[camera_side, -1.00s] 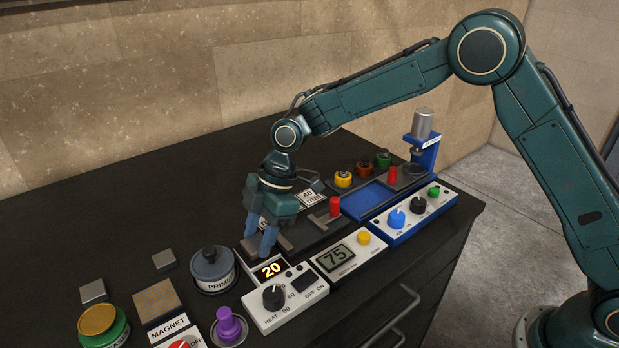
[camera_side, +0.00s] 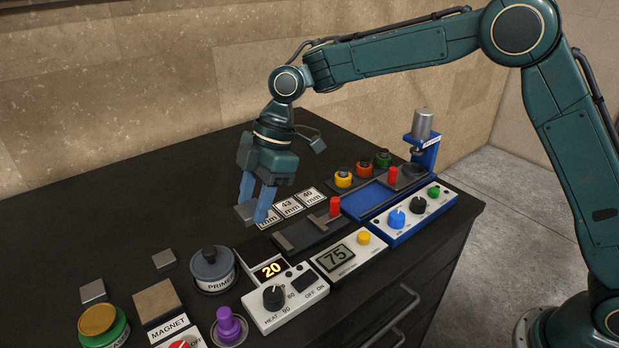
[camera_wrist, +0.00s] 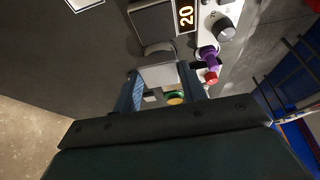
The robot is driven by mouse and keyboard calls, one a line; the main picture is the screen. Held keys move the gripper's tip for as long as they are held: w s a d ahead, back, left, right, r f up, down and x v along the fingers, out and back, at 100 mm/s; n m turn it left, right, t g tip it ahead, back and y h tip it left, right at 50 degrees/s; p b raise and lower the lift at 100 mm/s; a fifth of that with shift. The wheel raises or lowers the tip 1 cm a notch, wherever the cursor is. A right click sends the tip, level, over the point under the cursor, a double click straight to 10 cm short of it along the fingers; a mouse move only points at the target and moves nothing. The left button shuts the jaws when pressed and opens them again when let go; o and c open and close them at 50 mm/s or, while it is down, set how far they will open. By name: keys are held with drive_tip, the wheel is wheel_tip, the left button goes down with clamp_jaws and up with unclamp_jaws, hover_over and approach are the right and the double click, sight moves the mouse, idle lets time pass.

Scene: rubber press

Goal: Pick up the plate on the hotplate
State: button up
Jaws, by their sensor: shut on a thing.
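My gripper (camera_side: 257,209) is in the middle of the side view, pointing down, with its blue fingers closed on a small grey metal plate (camera_side: 247,213). The plate is held above the bench, clear of the hotplate. In the wrist view the plate (camera_wrist: 160,75) sits between the two fingertips (camera_wrist: 165,80). The hotplate (camera_side: 258,252) is below, a dark surface behind the white heat control box that reads 20. Its dark top also shows in the wrist view (camera_wrist: 153,25) and looks bare. The fingers partly hide the plate.
A caliper-like fixture with a red knob (camera_side: 335,206) lies right of the hotplate, with white labels behind it. The primer pot (camera_side: 212,270), loose grey blocks and a magnet box stand at left. A blue press station (camera_side: 375,198) is at right.

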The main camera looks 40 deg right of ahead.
wheel_tip(320, 180, up, 12)
drive_tip(key=shift+f, duration=0.25)
idle(0.3)
idle(0.5)
